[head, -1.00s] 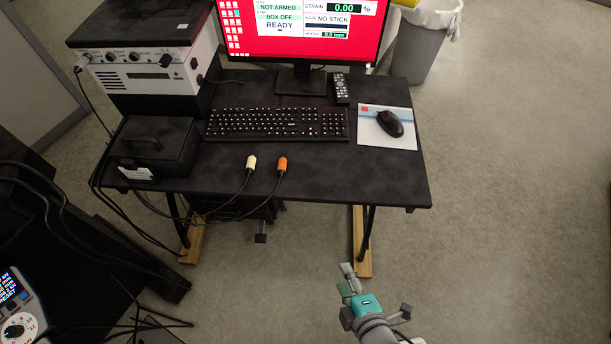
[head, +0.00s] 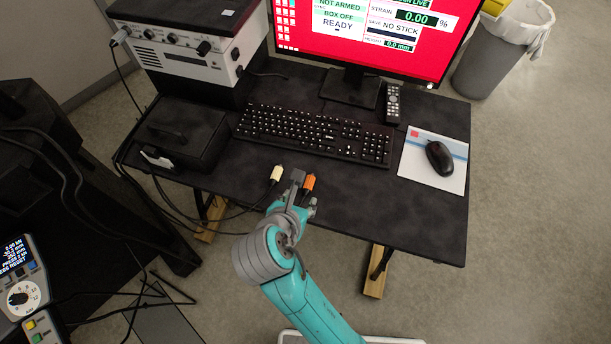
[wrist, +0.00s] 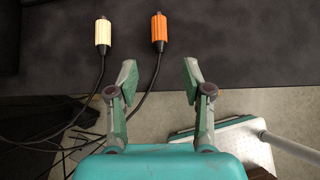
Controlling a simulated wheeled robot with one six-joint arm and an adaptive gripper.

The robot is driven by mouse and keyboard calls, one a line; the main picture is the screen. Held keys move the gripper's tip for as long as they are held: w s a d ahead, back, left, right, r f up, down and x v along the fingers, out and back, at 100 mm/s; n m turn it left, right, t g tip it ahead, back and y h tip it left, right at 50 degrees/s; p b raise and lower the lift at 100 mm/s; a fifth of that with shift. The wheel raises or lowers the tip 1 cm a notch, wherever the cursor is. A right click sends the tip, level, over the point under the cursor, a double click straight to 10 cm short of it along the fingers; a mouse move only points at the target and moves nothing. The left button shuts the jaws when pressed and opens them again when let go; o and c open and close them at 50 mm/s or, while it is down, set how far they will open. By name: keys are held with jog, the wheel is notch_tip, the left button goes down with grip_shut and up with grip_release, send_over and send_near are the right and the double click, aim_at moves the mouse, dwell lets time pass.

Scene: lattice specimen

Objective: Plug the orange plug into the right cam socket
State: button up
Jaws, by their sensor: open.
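The orange plug (head: 309,183) lies at the front edge of the black desk, its cable hanging down off the edge. In the wrist view the orange plug (wrist: 160,33) lies just beyond the open fingers, between their lines but not inside them. My gripper (head: 302,193) is open and empty at the desk's front edge; its fingers (wrist: 158,80) also show in the wrist view. A cream plug (head: 277,173) lies left of the orange one, also in the wrist view (wrist: 103,34). A white box (head: 190,62) with knobs and a plugged-in lead stands at the back left; I cannot tell which socket is the right cam socket.
A black case (head: 185,135) sits at the desk's left. A keyboard (head: 315,135), remote (head: 392,103), mouse (head: 440,157) on a mat and a red-screened monitor (head: 365,35) fill the back and right. The desk's front right is clear.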

aim_at(307, 187)
jog(key=shift+w+f, duration=0.15)
jog(key=shift+w, duration=0.2)
jog(key=shift+x, duration=4.2)
grip_shut()
jog(key=shift+r, duration=2.5)
